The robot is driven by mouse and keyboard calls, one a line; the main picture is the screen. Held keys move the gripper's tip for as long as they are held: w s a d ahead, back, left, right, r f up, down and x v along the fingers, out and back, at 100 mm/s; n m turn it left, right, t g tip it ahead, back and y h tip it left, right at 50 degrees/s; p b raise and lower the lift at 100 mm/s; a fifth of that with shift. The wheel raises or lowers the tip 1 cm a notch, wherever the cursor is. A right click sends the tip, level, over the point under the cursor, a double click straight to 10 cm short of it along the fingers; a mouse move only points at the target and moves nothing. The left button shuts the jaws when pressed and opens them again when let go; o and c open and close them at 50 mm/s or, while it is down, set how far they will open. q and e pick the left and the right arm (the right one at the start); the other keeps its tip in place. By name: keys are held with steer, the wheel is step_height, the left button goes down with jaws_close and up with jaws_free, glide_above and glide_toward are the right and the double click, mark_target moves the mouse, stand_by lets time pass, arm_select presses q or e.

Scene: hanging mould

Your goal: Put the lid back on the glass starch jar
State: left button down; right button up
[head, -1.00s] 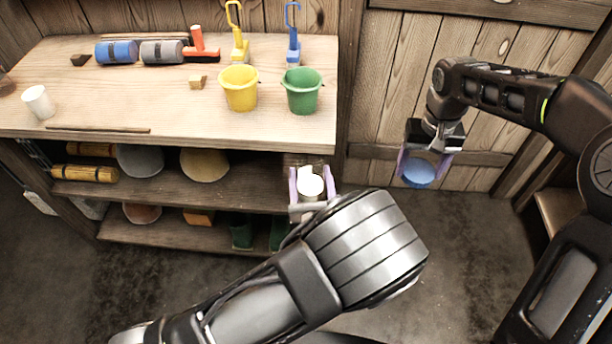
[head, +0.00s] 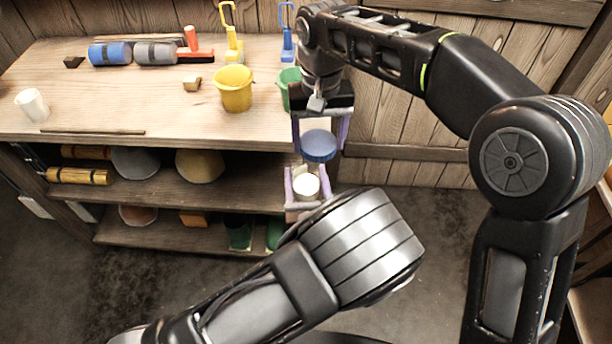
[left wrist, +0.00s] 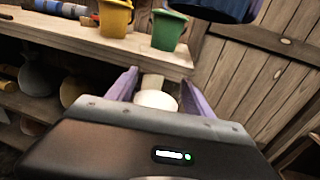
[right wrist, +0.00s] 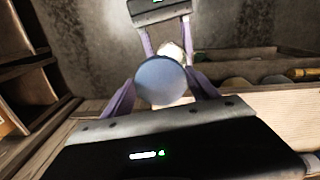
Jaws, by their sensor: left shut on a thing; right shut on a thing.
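The blue lid (head: 319,146) is between the purple fingers of my right gripper (head: 320,136), which is shut on it. It also shows as a blue disc in the right wrist view (right wrist: 161,80). The starch jar (head: 306,186), with white contents, is between the fingers of my left gripper (head: 303,188), which is shut on it. The jar's white top also shows in the left wrist view (left wrist: 156,100). In the head view the lid is above the jar and slightly to its right, apart from it. In the right wrist view the lid hides most of the jar.
The wooden workbench (head: 110,105) stands to the left, its right edge close to both grippers. On it are a yellow bucket (head: 234,88), a green bucket (head: 288,88) partly behind my right gripper, and a white cup (head: 32,104). Lower shelves hold several items.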

mark_target(306, 158)
steer(key=shift+s+a+r, duration=0.25)
steer(key=shift+s+a, duration=0.05)
steer(key=shift+a, duration=0.3)
steer(key=shift+s+a+r, duration=0.2)
steer(key=shift+s+a, duration=0.05)
steer(key=shift+a, duration=0.3)
steer(key=shift+f, duration=0.15)
steer(key=shift+f, duration=1.85)
steer(key=shift+f, duration=0.85)
steer(key=shift+f, duration=0.6)
